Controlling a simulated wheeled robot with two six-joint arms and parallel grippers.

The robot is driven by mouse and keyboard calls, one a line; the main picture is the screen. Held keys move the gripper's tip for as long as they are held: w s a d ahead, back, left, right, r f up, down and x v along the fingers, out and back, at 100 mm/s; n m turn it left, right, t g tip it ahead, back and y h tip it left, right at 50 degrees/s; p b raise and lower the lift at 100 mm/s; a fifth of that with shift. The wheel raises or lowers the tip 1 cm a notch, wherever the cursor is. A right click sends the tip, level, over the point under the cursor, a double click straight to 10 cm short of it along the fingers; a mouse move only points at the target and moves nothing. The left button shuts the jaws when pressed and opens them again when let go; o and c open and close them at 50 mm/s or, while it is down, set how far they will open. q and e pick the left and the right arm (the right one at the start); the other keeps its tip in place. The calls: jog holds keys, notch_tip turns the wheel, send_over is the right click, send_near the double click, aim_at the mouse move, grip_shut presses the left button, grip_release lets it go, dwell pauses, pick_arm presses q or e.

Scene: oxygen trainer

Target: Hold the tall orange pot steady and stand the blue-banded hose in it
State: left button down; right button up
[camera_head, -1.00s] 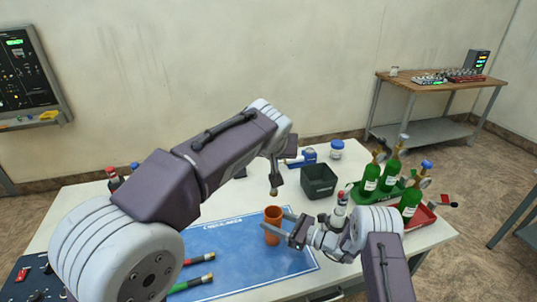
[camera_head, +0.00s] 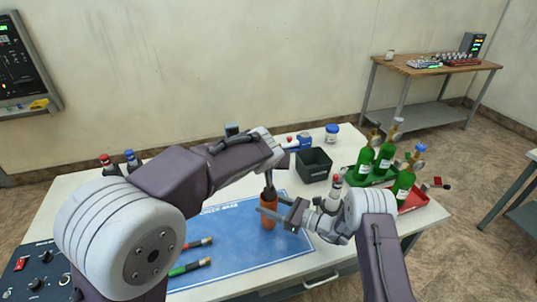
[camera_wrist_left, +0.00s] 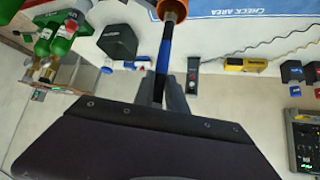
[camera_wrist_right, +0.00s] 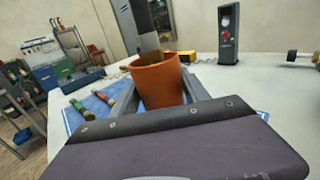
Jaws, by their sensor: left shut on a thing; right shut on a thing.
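The tall orange pot (camera_head: 268,212) stands on the blue mat. My right gripper (camera_head: 274,214) is shut on it, with one finger on each side in the right wrist view (camera_wrist_right: 157,88). My left gripper (camera_wrist_left: 163,90) is shut on the blue-banded hose (camera_wrist_left: 166,42), a dark tube with a blue band near the fingers. The hose is roughly upright above the pot in the head view (camera_head: 269,183). Its lower end appears to be inside the pot's mouth; how deep is hidden by the rim.
Two more hoses, red-banded (camera_head: 198,243) and green-banded (camera_head: 190,267), lie on the blue mat (camera_head: 235,262) to the left. A black bin (camera_head: 313,167) stands behind the pot. Green cylinders (camera_head: 384,160) stand at the right, near a red tray (camera_head: 414,200).

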pick_arm(q)
notch_tip(320, 180, down, 8)
dwell(0.6)
jog(key=c, duration=1.3)
grip_release()
jog(key=shift+s+r, duration=0.1)
jog(key=v, duration=1.1)
jog(key=shift+s+r, duration=0.25)
jog(key=shift+s, duration=0.05)
